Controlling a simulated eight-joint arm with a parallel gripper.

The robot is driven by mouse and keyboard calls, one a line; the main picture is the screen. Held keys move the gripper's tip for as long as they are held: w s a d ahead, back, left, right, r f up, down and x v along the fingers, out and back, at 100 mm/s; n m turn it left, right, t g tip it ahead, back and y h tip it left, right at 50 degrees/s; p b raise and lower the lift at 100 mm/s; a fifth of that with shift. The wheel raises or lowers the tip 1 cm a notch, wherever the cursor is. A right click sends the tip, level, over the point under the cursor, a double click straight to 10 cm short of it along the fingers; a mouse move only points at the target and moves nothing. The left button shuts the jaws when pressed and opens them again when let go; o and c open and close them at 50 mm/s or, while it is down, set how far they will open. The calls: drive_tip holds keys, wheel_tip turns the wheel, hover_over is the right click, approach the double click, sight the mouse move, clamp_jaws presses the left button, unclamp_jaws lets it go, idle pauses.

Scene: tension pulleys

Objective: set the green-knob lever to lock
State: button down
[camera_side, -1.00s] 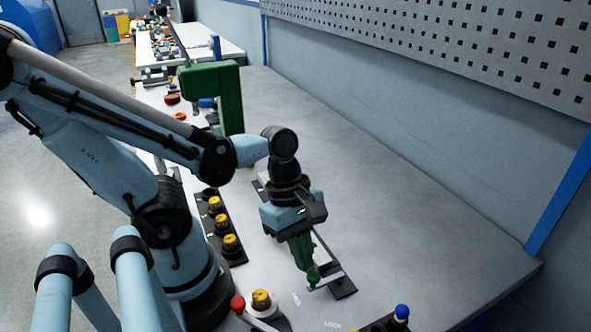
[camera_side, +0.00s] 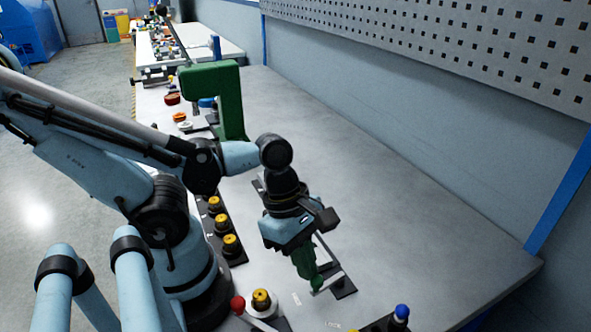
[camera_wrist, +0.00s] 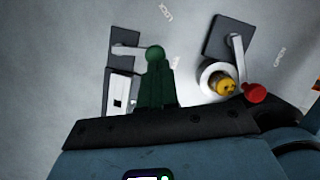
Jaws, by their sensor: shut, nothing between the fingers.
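The green knob (camera_side: 317,282) sits on the end of a short pale lever (camera_side: 330,281) pivoted on a dark base plate (camera_side: 345,290). In the wrist view the green knob (camera_wrist: 155,53) is at the top centre, with its lever (camera_wrist: 128,50) running left to the plate (camera_wrist: 123,40). My gripper (camera_side: 311,275) has green fingers, shut with nothing between them. Its fingertips are right beside the knob and seem to touch it; the exact contact is hidden. In the wrist view my gripper (camera_wrist: 156,70) is just below the knob.
A red-knob lever (camera_wrist: 255,93) with a yellow-topped round part (camera_wrist: 222,84) stands to the right in the wrist view. A blue-knob lever (camera_side: 401,312) is at the bench's near edge. A LOCK label (camera_wrist: 166,11) lies above the green knob. The bench's right side is clear.

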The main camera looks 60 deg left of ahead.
drive_tip(key=shift+d, duration=1.1)
drive_tip(key=shift+w+d, duration=0.15)
drive_tip(key=shift+d, duration=0.6)
drive_tip(key=shift+w+d, duration=0.1)
drive_tip(key=shift+d, duration=0.05)
drive_tip(key=v, duration=1.2)
drive_tip(key=w+a+f+m+t+y, duration=0.1)
drive_tip(key=w+a+m+t, duration=0.2)
drive_tip(key=m, duration=0.8)
drive_tip(key=w+a+f+m+t+y, duration=0.2)
drive_tip(key=w+a+m, duration=0.3)
drive_tip(key=w+m, duration=0.3)
drive_tip(key=m, duration=0.3)
drive_tip(key=shift+m+t, duration=0.4)
